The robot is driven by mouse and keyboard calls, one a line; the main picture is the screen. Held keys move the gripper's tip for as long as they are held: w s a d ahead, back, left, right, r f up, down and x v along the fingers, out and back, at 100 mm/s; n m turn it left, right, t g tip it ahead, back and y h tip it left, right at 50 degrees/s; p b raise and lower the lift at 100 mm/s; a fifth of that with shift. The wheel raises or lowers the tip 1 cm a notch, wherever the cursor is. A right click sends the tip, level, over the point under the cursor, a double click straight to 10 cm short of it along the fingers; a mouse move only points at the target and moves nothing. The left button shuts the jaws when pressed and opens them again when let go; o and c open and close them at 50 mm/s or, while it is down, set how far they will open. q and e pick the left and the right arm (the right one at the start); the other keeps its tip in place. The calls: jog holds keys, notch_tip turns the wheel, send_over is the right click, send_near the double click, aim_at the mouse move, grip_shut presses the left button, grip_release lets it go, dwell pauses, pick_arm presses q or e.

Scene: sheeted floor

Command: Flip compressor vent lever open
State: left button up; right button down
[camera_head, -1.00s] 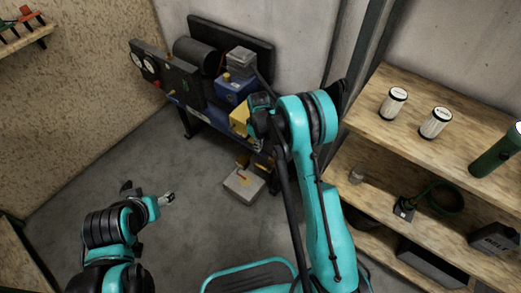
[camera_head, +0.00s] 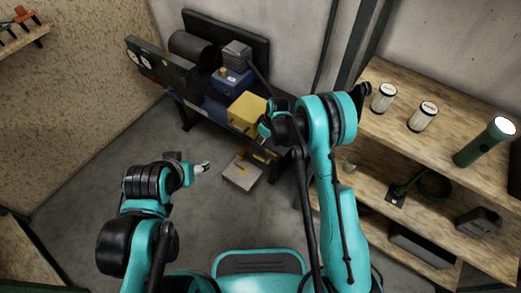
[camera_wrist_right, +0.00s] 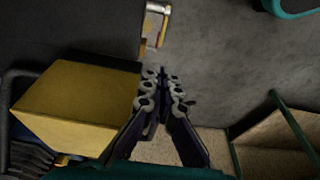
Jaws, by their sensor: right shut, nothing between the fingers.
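The compressor unit stands against the back wall in the head view, with a black tank (camera_head: 191,47), a blue box (camera_head: 232,82) and a yellow block (camera_head: 246,108). I cannot make out the vent lever for certain. My right gripper (camera_head: 264,137) is beside the yellow block's right end, partly hidden by its own arm. In the right wrist view its fingers (camera_wrist_right: 163,76) are shut and empty, just right of the yellow block (camera_wrist_right: 78,105). A metal and yellow part (camera_wrist_right: 155,25) lies beyond the fingertips. My left gripper (camera_head: 203,167) is over the floor, away from the unit; its fingers are too small to judge.
A pale box (camera_head: 242,174) with yellow parts sits on the floor before the unit. A wooden shelf (camera_head: 440,120) at the right holds two white canisters (camera_head: 384,97) and a green flashlight (camera_head: 484,143). The grey floor (camera_head: 90,185) at the left is clear.

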jog(key=b, duration=0.5)
send_near(256, 156)
jog(key=x, duration=0.5)
jog(key=shift+w+a+f, duration=0.1)
jog(key=shift+w+f, duration=0.05)
jog(key=shift+f+b, duration=0.3)
jog(key=shift+f, duration=0.35)
pick_arm(q)
notch_tip(256, 156, down, 6)
jog(key=shift+r, duration=0.1)
pick_arm(e)
jog(key=shift+f, duration=0.15)
pick_arm(q)
jog(key=shift+w, duration=0.8)
pick_arm(e)
jog(key=shift+g+h, duration=0.3)
